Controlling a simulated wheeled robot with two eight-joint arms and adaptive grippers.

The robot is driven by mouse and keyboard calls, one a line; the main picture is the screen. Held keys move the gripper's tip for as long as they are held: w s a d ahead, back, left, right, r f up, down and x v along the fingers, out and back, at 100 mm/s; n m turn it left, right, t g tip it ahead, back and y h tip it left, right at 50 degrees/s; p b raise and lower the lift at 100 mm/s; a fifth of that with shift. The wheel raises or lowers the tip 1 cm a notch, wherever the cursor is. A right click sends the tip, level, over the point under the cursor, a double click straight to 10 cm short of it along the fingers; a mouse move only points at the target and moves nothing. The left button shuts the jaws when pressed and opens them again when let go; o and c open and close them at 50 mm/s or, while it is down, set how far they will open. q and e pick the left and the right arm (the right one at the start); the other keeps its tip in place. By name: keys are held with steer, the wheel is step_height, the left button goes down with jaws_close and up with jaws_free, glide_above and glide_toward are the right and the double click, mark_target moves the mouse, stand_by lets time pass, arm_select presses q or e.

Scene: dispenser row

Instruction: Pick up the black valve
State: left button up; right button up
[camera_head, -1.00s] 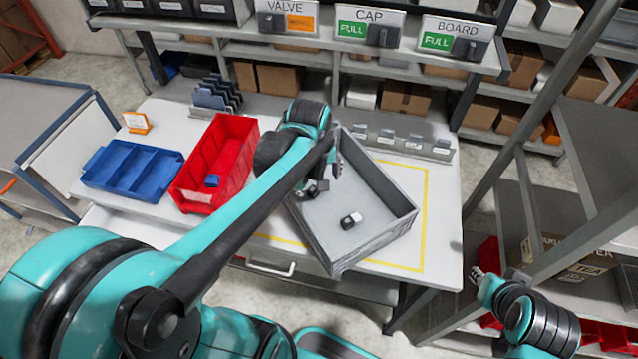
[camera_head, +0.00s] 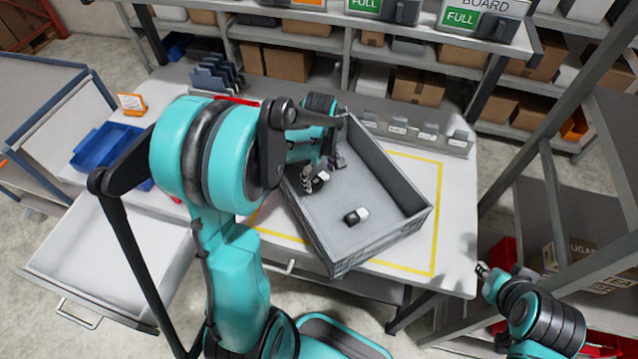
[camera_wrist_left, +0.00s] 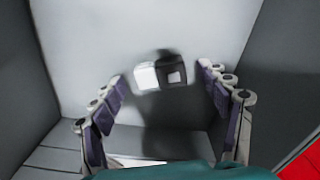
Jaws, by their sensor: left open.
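In the left wrist view a black part with a white end (camera_wrist_left: 162,73) lies on the box floor, between and beyond my fingers. My left gripper (camera_head: 323,170) is open inside the box, close to that part; its fingers also show in the left wrist view (camera_wrist_left: 165,110).
The box walls stand around my left gripper. A blue bin (camera_head: 103,146) and a mostly hidden red bin (camera_head: 237,101) are to the left. An open drawer (camera_head: 115,255) juts out at the front left. Shelves stand behind and at right.

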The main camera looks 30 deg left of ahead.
arm_select(q)
steer(key=shift+f, duration=0.15)
steer(key=c, duration=1.3)
